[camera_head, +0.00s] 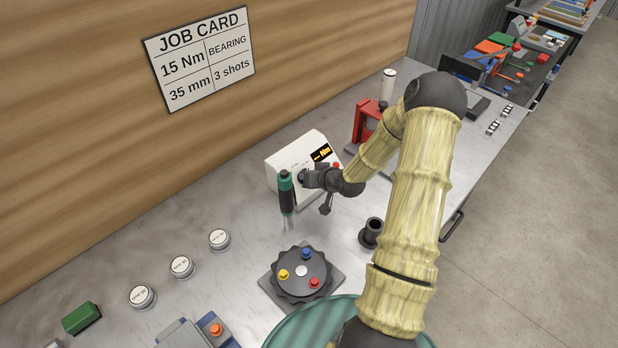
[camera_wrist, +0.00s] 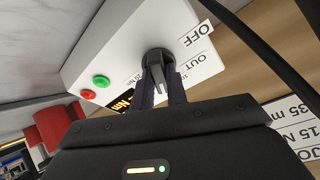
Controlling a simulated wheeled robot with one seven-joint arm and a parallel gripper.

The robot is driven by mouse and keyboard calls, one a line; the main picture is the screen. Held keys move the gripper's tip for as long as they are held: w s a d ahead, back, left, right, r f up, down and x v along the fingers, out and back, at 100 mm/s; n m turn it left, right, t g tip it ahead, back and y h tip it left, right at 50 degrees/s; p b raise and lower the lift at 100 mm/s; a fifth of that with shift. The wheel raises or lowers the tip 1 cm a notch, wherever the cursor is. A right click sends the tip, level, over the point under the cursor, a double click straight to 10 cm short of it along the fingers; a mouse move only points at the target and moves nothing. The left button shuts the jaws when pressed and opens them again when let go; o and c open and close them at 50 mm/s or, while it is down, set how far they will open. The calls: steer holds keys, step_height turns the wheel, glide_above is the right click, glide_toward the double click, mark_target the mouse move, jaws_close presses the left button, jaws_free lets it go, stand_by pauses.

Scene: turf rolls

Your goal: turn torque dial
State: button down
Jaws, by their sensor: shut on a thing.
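The torque dial is a dark round knob with a grey raised grip (camera_wrist: 157,62) on the face of a white control box (camera_head: 290,150). My gripper (camera_wrist: 160,88) is shut on the dial, one dark finger on each side of the grip. In the head view my gripper (camera_head: 309,180) reaches the box face from the right, and the dial is mostly hidden. The box has an amber "Nm" display (camera_head: 321,153), whose value I cannot read. The wrist view shows a green button (camera_wrist: 101,82), a red button (camera_wrist: 88,95) and white labels reading "OFF" and "OUT" (camera_wrist: 196,65).
A black rotary fixture (camera_head: 301,271) with coloured knobs, a dark cup (camera_head: 371,233) and a red press (camera_head: 366,125) are nearby. The job card (camera_head: 200,57) on the wall reads 15 Nm.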

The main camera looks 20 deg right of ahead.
steer(key=shift+m+h, duration=0.4)
steer(key=shift+m, duration=1.3)
steer(key=c, duration=1.4)
jaws_free()
steer(key=b+v, duration=0.1)
steer(key=v, duration=1.6)
steer(key=shift+s+r, duration=0.2)
